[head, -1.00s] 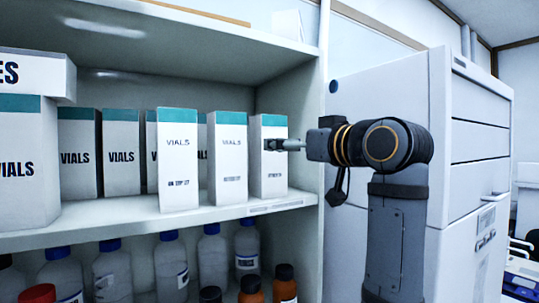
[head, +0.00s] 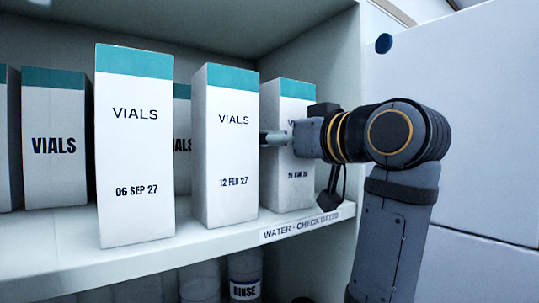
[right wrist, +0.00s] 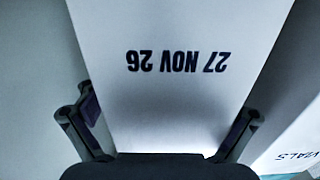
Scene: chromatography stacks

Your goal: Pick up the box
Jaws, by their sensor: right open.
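Three white vials boxes with teal tops stand at the shelf's front in the head view. The left one (head: 135,165) reads 06 SEP 27, the middle one (head: 226,160) 12 FEB 27. The right box (head: 287,192) is partly hidden by my right gripper (head: 278,138), and its date is hard to read there. In the right wrist view, a box face (right wrist: 175,95) with an upside-down 27 NOV 26 lies between the open fingers of the right gripper (right wrist: 160,112). Contact cannot be told. My left gripper is not in view.
Bottles (head: 244,275) stand on the level below. A neighbouring vials box (right wrist: 297,150) is close at the right in the wrist view. A white cabinet (head: 470,130) stands right of the shelf.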

